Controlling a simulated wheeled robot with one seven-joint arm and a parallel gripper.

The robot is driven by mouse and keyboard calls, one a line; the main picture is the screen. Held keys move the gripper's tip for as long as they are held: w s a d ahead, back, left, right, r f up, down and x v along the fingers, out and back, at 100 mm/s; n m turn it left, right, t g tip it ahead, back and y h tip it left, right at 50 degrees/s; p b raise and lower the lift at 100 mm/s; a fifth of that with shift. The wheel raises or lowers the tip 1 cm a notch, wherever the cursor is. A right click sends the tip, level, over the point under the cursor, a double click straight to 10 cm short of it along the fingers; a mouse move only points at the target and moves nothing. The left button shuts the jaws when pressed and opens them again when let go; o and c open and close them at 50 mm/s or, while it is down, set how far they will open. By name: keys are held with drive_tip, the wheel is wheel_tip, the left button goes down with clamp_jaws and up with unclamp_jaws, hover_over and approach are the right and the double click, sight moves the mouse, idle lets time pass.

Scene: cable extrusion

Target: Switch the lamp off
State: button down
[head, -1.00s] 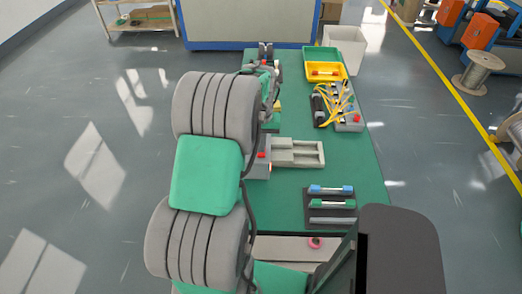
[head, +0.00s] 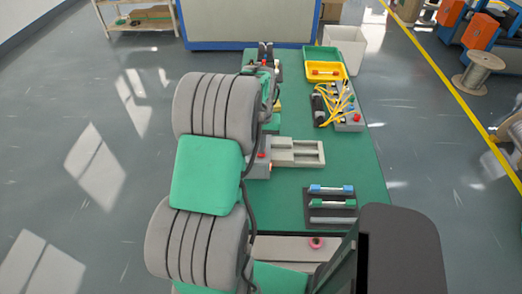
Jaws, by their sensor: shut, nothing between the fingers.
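I cannot make out a lamp for certain. A grey control box (head: 348,121) with small coloured buttons, one red and one green, lies at the right of the green table, with yellow cables beside it. My gripper (head: 265,49) is at the far left end of the table, left of the green and yellow bins. Its two dark fingers point away from me, shut and empty. It is apart from the control box. My arm hides the left side of the table and whatever lies under it.
A green bin (head: 322,55) and a yellow bin (head: 318,78) stand at the table's far end. A grey slotted fixture (head: 298,153) and a dark rack (head: 331,217) with blue and green-ended bars are nearer. A pink ring (head: 316,243) lies near the front.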

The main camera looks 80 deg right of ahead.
drive_tip(key=shift+f+b, duration=0.4)
drive_tip(key=shift+f, duration=0.25)
drive_tip(key=shift+r, duration=0.1)
drive_tip(key=shift+r+p, duration=2.35)
drive_tip(key=shift+r, duration=1.15)
